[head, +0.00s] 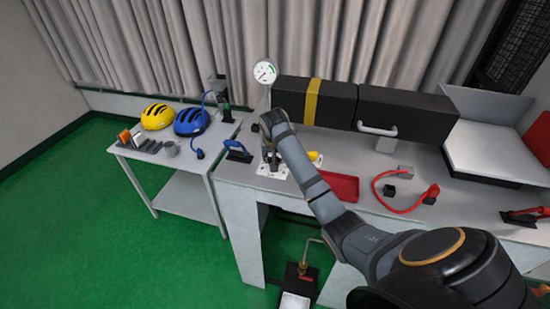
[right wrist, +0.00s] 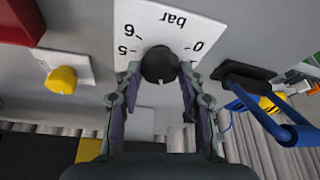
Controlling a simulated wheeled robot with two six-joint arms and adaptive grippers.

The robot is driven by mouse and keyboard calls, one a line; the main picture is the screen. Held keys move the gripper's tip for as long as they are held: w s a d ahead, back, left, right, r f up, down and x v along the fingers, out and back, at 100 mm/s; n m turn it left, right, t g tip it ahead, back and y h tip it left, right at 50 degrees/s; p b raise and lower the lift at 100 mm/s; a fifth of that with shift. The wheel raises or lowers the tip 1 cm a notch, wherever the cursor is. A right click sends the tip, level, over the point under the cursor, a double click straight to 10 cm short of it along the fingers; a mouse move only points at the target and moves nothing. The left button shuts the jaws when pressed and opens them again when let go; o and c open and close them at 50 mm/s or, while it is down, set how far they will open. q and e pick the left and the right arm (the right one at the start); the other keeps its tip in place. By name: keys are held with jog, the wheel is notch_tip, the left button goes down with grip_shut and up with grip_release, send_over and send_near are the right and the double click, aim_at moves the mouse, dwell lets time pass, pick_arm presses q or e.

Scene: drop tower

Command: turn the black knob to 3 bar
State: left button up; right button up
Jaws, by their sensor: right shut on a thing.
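The black knob (right wrist: 159,64) sits on a white scale plate (right wrist: 128,17) marked "bar", with 0, 5 and 6 readable in the right wrist view; the other numbers are hidden. My right gripper (right wrist: 160,76) has one finger on each side of the knob and is shut on it. In the head view the right gripper (head: 268,158) is over the plate (head: 264,172) and hides the knob. I cannot tell where the knob's pointer stands. A round white gauge (head: 265,72) with a green arc stands behind; its reading is too small to tell. My left gripper is not in view.
A yellow knob (right wrist: 62,80) is beside the plate. Helmets (head: 190,121) are on the left table.

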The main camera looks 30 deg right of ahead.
jog(key=shift+w+a+m+g+h, duration=0.1)
jog(key=shift+m+g+h, duration=0.2)
jog(key=shift+m, duration=0.75)
jog(key=shift+m+g+h, duration=0.2)
jog(key=shift+m+h, duration=0.1)
jog(key=shift+m, duration=0.75)
jog(key=o, duration=1.2)
jog(key=shift+a+r, duration=0.1)
jog(key=shift+r, duration=0.3)
jog(key=v, duration=0.6)
jog(key=shift+a+r, duration=0.15)
jog(key=shift+r, duration=0.2)
